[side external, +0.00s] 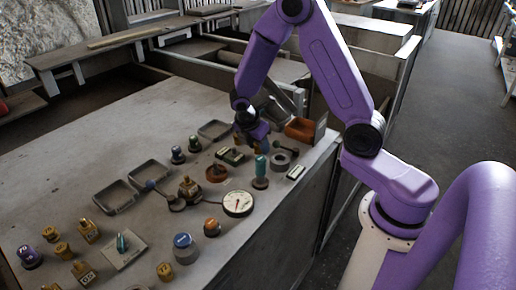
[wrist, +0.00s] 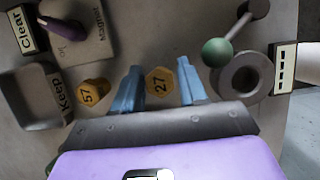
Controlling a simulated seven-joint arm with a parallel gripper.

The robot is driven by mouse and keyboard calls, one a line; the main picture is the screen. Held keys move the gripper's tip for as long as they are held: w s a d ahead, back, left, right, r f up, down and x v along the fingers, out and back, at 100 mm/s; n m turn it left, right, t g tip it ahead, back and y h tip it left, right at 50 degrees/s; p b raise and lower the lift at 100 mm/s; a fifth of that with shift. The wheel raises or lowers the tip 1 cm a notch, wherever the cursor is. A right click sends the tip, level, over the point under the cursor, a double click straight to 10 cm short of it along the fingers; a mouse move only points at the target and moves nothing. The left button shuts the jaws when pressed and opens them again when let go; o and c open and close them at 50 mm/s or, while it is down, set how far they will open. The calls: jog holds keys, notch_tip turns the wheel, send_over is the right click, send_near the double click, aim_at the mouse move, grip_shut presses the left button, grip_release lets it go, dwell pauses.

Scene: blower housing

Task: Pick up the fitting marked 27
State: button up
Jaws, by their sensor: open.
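The fitting marked 27 (wrist: 159,82) is a yellow hexagonal piece with a black number, seen from above in the wrist view. My gripper (wrist: 159,70) is open, with one blue finger on each side of this fitting and a visible gap to each. I cannot tell how far down the fingertips reach beside it. In the side external view my gripper (side external: 251,139) is low over the far part of the bench, and I cannot make out the fitting there. A similar yellow fitting marked 57 (wrist: 91,93) sits left of the left finger.
A grey tray marked Keep (wrist: 34,123) lies at left, below a Magnet plate (wrist: 88,22). A green-knobbed lever (wrist: 217,52) and grey ring (wrist: 246,76) stand close on the right. A round dial (side external: 238,204) and an orange bin (side external: 300,129) are also on the bench.

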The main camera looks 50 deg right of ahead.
grip_shut()
jog(key=shift+r, duration=0.1)
